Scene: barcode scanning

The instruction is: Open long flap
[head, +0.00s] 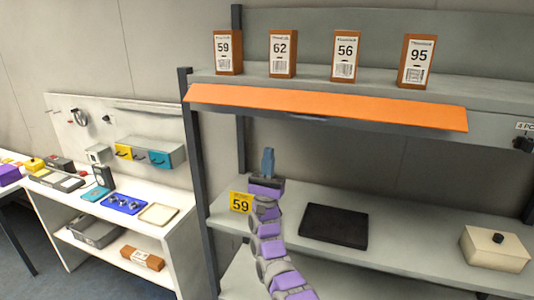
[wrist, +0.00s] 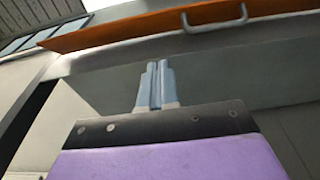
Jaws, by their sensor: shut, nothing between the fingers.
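The long orange flap (head: 325,106) runs along the front of the upper shelf in the head view, lying out nearly flat. It also shows in the wrist view as an orange strip (wrist: 130,32) across the top. A grey handle (wrist: 215,20) is fixed to the strip's underside. My gripper (head: 268,152) is below the flap's left half, above the lower shelf, apart from both. In the wrist view my gripper (wrist: 155,66) points up with its blue fingers together and nothing between them, below and left of the handle.
Several boxes with number labels stand on the upper shelf (head: 385,76) behind the flap. A white workbench (head: 160,228) stands left. Space between the shelves is mostly clear.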

